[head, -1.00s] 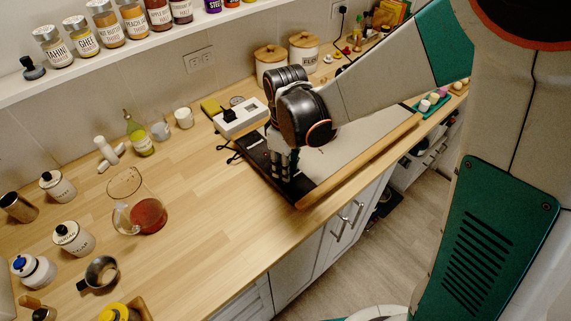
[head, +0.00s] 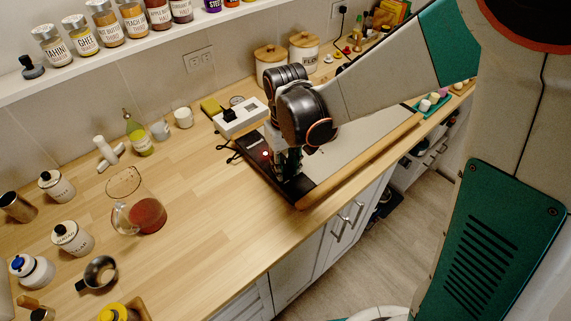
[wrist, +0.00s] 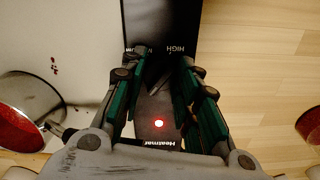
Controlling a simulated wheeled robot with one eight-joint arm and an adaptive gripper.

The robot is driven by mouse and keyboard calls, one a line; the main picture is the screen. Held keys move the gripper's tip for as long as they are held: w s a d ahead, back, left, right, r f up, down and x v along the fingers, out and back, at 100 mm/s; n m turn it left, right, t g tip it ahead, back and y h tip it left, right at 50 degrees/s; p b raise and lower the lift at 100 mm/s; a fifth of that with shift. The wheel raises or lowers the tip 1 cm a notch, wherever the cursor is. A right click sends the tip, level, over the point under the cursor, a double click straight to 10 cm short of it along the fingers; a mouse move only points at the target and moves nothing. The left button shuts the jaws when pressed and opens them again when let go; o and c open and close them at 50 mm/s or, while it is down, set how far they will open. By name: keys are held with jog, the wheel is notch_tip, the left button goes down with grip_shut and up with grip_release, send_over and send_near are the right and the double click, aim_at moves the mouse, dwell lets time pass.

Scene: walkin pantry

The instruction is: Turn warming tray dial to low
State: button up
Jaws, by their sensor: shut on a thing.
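The warming tray (head: 352,138) lies on the counter, with a pale top and a black control strip (head: 298,187) at its left end. The strip shows in the wrist view (wrist: 180,22) with a "HIGH" mark, a partly hidden mark ending in "UM", and the brand name. My gripper (head: 286,168) points down over the strip. In the wrist view, my gripper (wrist: 160,85) has its green-sided fingers on both sides of the dark dial (wrist: 157,77), shut on it. The dial's pointer and the low mark cannot be made out. A red light (wrist: 158,123) glows on the strip.
A white power box (head: 240,118) with a cable sits behind the tray. A glass jug (head: 147,215) with red liquid stands on the counter to the left.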

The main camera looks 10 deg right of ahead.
jog(key=m, duration=0.6)
jog(key=shift+m, duration=0.4)
dwell(0.4)
jog(key=o, duration=1.1)
